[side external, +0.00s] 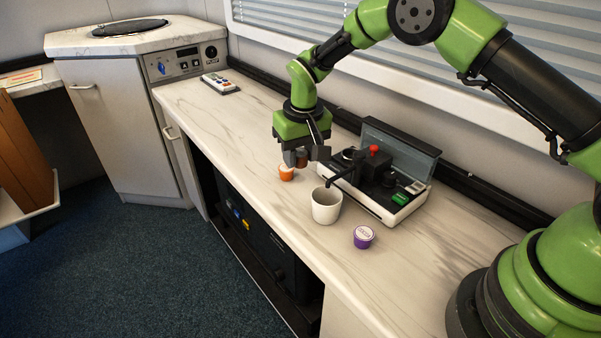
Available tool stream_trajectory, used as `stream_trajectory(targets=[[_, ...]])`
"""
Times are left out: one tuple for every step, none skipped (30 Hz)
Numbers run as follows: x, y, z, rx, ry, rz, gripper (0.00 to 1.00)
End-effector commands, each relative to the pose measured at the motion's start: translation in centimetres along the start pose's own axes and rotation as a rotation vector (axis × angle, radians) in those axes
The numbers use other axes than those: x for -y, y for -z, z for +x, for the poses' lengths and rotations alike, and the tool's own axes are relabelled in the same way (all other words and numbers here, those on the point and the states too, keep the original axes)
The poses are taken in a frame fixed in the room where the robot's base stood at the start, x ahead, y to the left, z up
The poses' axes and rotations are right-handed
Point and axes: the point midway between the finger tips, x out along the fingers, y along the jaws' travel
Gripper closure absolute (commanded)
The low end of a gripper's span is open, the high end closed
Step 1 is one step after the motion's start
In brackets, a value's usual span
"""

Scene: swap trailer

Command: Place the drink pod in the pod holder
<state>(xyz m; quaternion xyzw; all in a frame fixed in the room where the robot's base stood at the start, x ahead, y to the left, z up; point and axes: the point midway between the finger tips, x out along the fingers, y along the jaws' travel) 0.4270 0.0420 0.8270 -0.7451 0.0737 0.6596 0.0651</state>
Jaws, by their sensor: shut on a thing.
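My gripper (303,158) points down above the counter, left of the coffee machine. It is shut on a small brownish drink pod (301,160), which is partly hidden by the fingers. An orange pod (286,173) stands on the counter just in front of and below the gripper. A purple pod (363,237) with a pale lid stands on the counter in front of the machine. The black and white coffee machine (399,206) has its grey lid raised. A dark round part (350,154) at its left end looks like the pod holder; its inside cannot be made out.
A white cup (326,206) stands in front of the machine, near the dark handle (340,179) that sticks out towards it. A remote-like device (220,83) lies at the far left of the counter (240,120). The counter between it and the gripper is clear.

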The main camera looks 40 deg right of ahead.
Motion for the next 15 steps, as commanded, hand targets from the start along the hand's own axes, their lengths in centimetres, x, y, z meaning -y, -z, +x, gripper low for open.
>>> stream_trajectory(targets=[[0.0,0.2,-0.9,-0.003,0.001,0.001,0.84],[0.0,0.2,-1.3,-0.002,0.001,0.000,0.84],[-0.1,0.1,-1.8,-0.003,0.002,-0.003,0.84],[-0.2,0.0,-2.2,-0.001,0.002,-0.006,0.84],[-0.4,-0.1,-2.7,-0.001,0.002,-0.010,0.84],[-0.6,-0.4,-3.2,0.000,0.003,-0.016,0.84],[-0.9,-0.7,-3.7,0.000,0.004,-0.022,0.84],[-1.2,-1.0,-4.2,0.001,0.004,-0.030,0.84],[-1.6,-1.6,-4.9,0.001,0.005,-0.040,0.84],[-2.0,-2.0,-5.4,0.001,0.007,-0.050,0.84],[-2.3,-2.6,-5.9,0.002,0.008,-0.059,0.84],[-2.8,-3.4,-6.7,0.002,0.010,-0.073,0.84],[-3.2,-4.0,-7.2,0.001,0.012,-0.084,0.84],[-3.6,-4.7,-7.7,0.001,0.013,-0.093,0.84],[-4.1,-5.6,-8.3,0.000,0.015,-0.107,0.84]])
